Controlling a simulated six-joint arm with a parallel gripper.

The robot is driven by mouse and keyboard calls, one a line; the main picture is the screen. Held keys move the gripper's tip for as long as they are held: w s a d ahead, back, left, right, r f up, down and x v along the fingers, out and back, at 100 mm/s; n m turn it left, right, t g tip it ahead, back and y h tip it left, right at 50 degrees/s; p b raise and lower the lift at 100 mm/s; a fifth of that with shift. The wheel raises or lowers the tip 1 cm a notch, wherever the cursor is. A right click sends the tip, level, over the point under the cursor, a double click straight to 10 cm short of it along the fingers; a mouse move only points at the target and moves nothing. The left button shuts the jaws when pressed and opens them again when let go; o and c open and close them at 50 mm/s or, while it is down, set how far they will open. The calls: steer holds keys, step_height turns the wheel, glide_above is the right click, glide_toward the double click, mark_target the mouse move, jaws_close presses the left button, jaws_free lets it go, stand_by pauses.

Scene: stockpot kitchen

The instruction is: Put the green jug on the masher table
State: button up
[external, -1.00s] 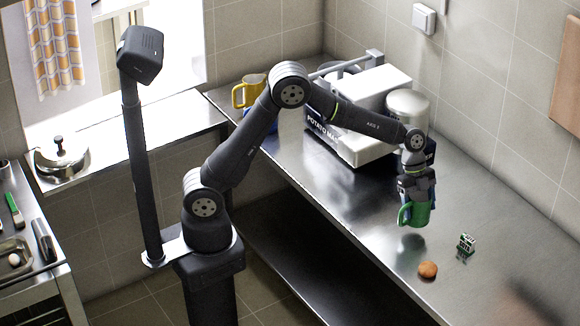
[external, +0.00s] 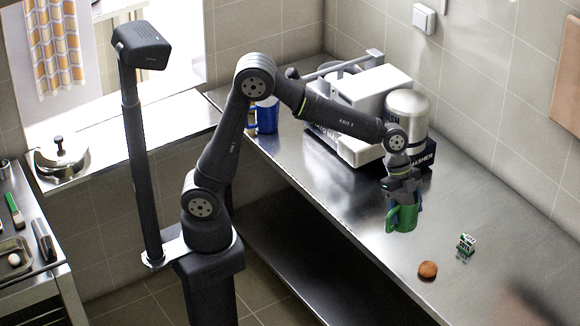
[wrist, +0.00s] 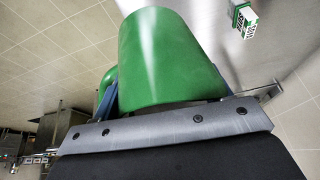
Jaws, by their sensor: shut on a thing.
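The green jug (external: 402,219) is upright below my gripper (external: 404,197), at the front part of the steel masher table (external: 345,215). My gripper is shut on the jug. The outside view does not clearly show whether the jug's base touches the table. In the wrist view the green jug (wrist: 165,60) fills the upper middle, with its handle at the left. My gripper hides part of the jug's upper end.
The white and steel potato masher (external: 385,85) stands behind the jug. An orange-brown round item (external: 428,269) and a small green-and-white box (external: 466,243) lie to the right. A blue mug (external: 266,117) stands at the far left. Bare table lies left of the jug.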

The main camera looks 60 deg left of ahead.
steer(key=s+a+r+n+t+y, duration=0.1)
steer(key=a+r+n+t+y, duration=0.1)
steer(key=r+n, duration=0.6)
steer(key=shift+s+a+n+t, duration=0.15)
steer(key=shift+a+n+t, duration=0.55)
steer(key=shift+n, duration=0.6)
steer(key=shift+d, duration=0.2)
